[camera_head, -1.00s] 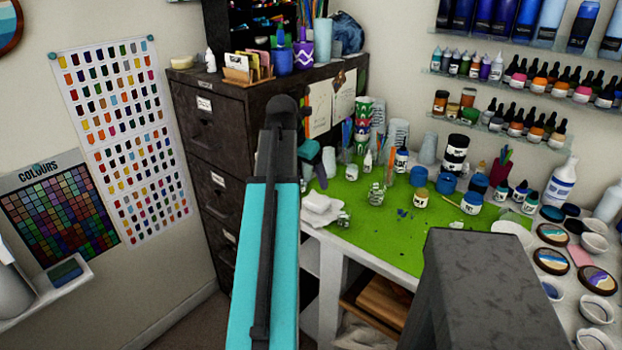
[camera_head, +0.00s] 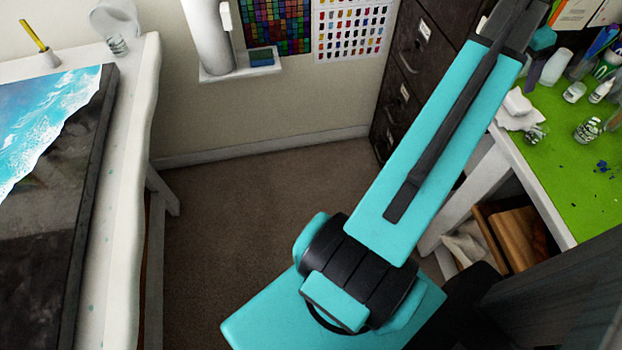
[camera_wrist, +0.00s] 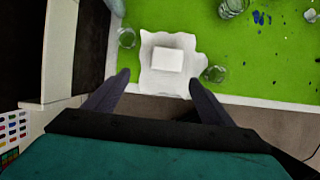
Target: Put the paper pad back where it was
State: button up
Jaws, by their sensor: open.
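A small white block (camera_wrist: 168,59), which looks like the paper pad, lies on a crumpled white sheet (camera_wrist: 153,82) at the edge of the green work surface (camera_wrist: 262,82). The block also shows in the head view (camera_head: 517,103), just right of my arm. My gripper (camera_wrist: 160,82) is open and empty in the wrist view. Its two fingers are spread on either side of the white sheet's near edge, with the block beyond the fingertips. The fingers do not appear to touch the block. My gripper's fingers cannot be made out in the head view.
Clear glass jars stand left (camera_wrist: 126,38) and right (camera_wrist: 215,73) of the sheet. A dark drawer cabinet (camera_head: 405,75) is behind my arm. A white bench with a blue and black panel (camera_head: 60,200) is at the left. The carpet (camera_head: 250,210) between is clear.

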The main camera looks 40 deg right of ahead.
jog(key=w+a+f+m+y, duration=0.1)
jog(key=w+a+f+m, duration=0.1)
jog(key=w+a+f, duration=0.85)
jog(key=w+a+f+m+y, duration=0.1)
jog(key=w+a+f, duration=0.5)
jog(key=w+f, duration=0.9)
jog(key=w+a+f+m+y, duration=0.1)
jog(key=w+a+f, duration=0.25)
jog(key=a, duration=0.25)
jog(key=w+a+f+m, duration=0.1)
jog(key=w+a+f, duration=0.1)
jog(key=a+f, duration=0.25)
jog(key=a+f+m+g+y, duration=0.1)
jog(key=a+f+m, duration=0.1)
jog(key=a+f, duration=0.7)
jog(key=a+f+m, duration=0.1)
jog(key=a+f, duration=0.3)
jog(key=a, duration=0.9)
jog(key=s+a+f+m+g, duration=0.1)
jog(key=s+a+f+m, duration=0.1)
jog(key=s+a+f, duration=0.3)
jog(key=s+a+f+m+g, duration=0.1)
jog(key=s+a+f+m, duration=0.1)
jog(key=s+a+f, duration=0.3)
jog(key=s+a, duration=0.4)
jog(key=a, duration=0.3)
jog(key=shift+a+g, duration=0.15)
jog(key=shift+g, duration=0.25)
jog(key=shift+w, duration=0.1)
